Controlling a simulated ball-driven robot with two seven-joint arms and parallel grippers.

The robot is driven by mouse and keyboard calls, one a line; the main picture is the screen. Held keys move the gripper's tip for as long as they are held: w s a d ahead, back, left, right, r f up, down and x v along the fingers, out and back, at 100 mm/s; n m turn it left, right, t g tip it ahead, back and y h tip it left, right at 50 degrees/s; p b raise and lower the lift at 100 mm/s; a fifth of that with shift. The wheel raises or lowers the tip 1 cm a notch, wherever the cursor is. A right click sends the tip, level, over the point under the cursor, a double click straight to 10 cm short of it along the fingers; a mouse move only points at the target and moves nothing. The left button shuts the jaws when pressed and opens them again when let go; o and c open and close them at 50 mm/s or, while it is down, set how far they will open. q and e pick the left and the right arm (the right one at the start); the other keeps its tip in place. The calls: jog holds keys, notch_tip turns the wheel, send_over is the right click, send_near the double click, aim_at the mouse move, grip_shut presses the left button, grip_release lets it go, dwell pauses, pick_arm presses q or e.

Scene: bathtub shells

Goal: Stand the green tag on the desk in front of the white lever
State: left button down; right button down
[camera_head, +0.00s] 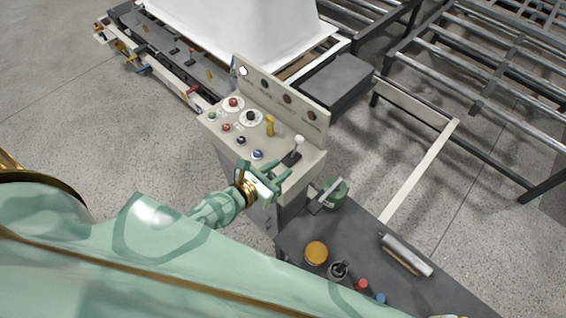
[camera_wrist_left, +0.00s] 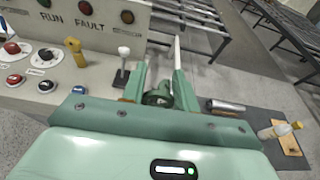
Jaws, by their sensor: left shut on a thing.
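The white lever (camera_head: 298,142) has a pale knob on a dark base near the right end of the beige control desk (camera_head: 312,160). In the left wrist view the lever (camera_wrist_left: 123,58) stands upright, left of my fingers. My left gripper (camera_head: 277,178) is at the desk's front right edge, in front of the lever. In the left wrist view the left gripper (camera_wrist_left: 158,88) is shut on a small green piece, the green tag (camera_wrist_left: 157,98). The fingers hide much of it, so its tilt and any contact with the desk cannot be told. My right gripper is not in view.
A yellow switch (camera_head: 270,125) and several buttons crowd the desk left of the lever. A dark bench (camera_head: 300,240) at lower right carries a green round item (camera_head: 334,192), an orange-lidded jar (camera_head: 316,253) and a silver roll (camera_head: 405,255). A raised lamp panel (camera_head: 285,95) backs the desk.

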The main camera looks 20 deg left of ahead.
pick_arm(q)
jog(key=w+a+f+b, duration=0.1)
jog(key=w+f+b, duration=0.3)
jog(key=w+a+f+b, duration=0.2)
jog(key=w+f+b, duration=0.1)
jog(key=f+b, duration=0.1)
jog(key=w+a+f+b, duration=0.1)
jog(key=w+f+b, duration=0.3)
jog(key=b, duration=0.2)
jog(key=shift+w+a+f, duration=0.3)
jog(key=shift+a+f, duration=0.05)
jog(key=shift+f, duration=0.05)
jog(key=c, duration=1.1)
grip_release()
jog(key=shift+r, duration=0.1)
jog(key=shift+o, duration=0.2)
